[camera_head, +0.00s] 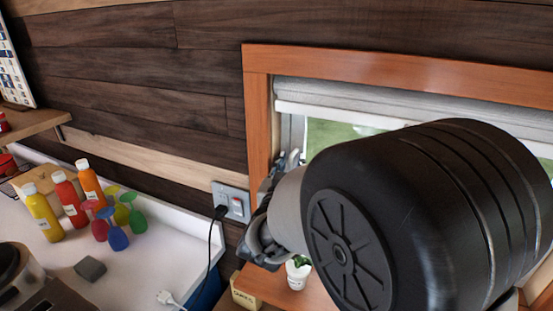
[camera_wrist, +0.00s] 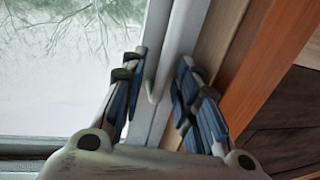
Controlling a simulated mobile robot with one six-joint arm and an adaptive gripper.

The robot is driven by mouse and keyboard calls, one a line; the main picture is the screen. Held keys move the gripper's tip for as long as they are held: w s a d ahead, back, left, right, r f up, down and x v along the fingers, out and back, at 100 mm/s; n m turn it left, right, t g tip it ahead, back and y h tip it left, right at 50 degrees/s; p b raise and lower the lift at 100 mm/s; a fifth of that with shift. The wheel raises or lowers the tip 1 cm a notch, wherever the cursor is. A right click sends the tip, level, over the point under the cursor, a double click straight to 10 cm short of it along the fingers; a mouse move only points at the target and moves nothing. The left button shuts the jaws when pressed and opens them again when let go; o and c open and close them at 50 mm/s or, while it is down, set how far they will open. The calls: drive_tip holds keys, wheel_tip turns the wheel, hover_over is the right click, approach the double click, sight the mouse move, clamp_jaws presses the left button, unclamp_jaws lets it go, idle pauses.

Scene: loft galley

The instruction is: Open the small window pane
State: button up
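The small window pane (camera_wrist: 65,75) fills the left of the wrist view, with snowy branches behind the glass. Its white frame (camera_wrist: 140,125) runs up beside it. A slim pale handle-like bar (camera_wrist: 172,55) hangs along the frame and ends in a narrow tip. My gripper (camera_wrist: 158,75) is open, with one dark-blue finger on each side of the bar. Gaps show between the bar and both fingers; I cannot tell if they touch the frame. In the head view, the window (camera_head: 332,135) is largely hidden by my arm, and my gripper (camera_head: 280,172) is at its left edge, partly hidden.
An orange wooden surround (camera_head: 258,105) borders the window, with a blind (camera_head: 340,97) at its top. A small white pot (camera_head: 298,274) stands on the sill below. A plugged socket (camera_head: 232,203) is nearby.

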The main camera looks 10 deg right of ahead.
drive_tip(key=shift+w, duration=0.2)
clamp_jaws()
idle(0.3)
idle(0.3)
